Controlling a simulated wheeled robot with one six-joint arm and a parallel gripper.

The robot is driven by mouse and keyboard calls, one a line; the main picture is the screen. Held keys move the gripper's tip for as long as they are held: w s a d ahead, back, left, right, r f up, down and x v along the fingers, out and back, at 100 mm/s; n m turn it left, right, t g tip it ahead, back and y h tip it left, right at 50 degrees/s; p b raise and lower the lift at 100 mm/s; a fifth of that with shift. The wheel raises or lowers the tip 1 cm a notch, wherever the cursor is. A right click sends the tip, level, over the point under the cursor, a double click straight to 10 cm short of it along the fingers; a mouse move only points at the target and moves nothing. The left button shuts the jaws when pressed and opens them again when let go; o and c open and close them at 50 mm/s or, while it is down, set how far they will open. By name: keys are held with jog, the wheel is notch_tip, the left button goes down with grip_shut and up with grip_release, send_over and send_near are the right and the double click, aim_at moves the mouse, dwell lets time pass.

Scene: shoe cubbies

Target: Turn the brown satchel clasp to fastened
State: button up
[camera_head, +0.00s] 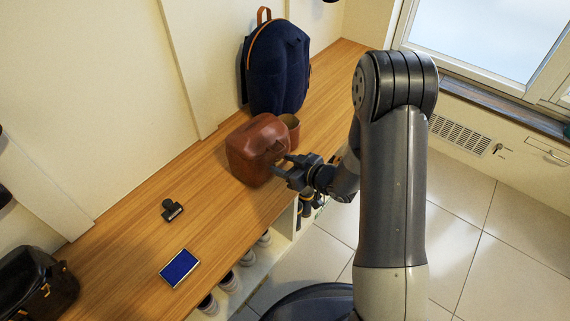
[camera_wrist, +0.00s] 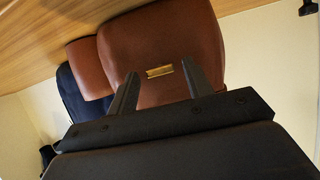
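The brown satchel (camera_head: 254,146) stands on the wooden bench top, in front of the blue backpack. In the wrist view the satchel (camera_wrist: 150,38) fills the upper middle, and its small brass clasp (camera_wrist: 159,71) shows as a flat bar on its front face. My gripper (camera_head: 280,165) is at the satchel's front side. In the wrist view its two fingers (camera_wrist: 160,78) are apart, one on each side of the clasp, with nothing held between them. I cannot tell whether the fingertips touch the satchel. The clasp is not visible in the head view.
A black stamp-like object (camera_head: 172,210), a blue-faced box (camera_head: 179,268) and a black bag (camera_head: 36,283) are on the bench (camera_head: 125,235). Shoes sit in the cubbies below.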

jog(key=shift+o, duration=0.3)
jog(key=p+v, duration=0.2)
jog(key=v, duration=0.9)
jog(key=shift+p, duration=0.3)
jog(key=shift+a+f, duration=0.1)
jog(key=b+x, duration=0.3)
jog(key=x, duration=0.8)
jog(key=shift+n+t+b, duration=0.3)
jog(key=shift+n+b, duration=0.1)
jog(key=shift+b, duration=0.3)
jog(key=shift+r, duration=0.2)
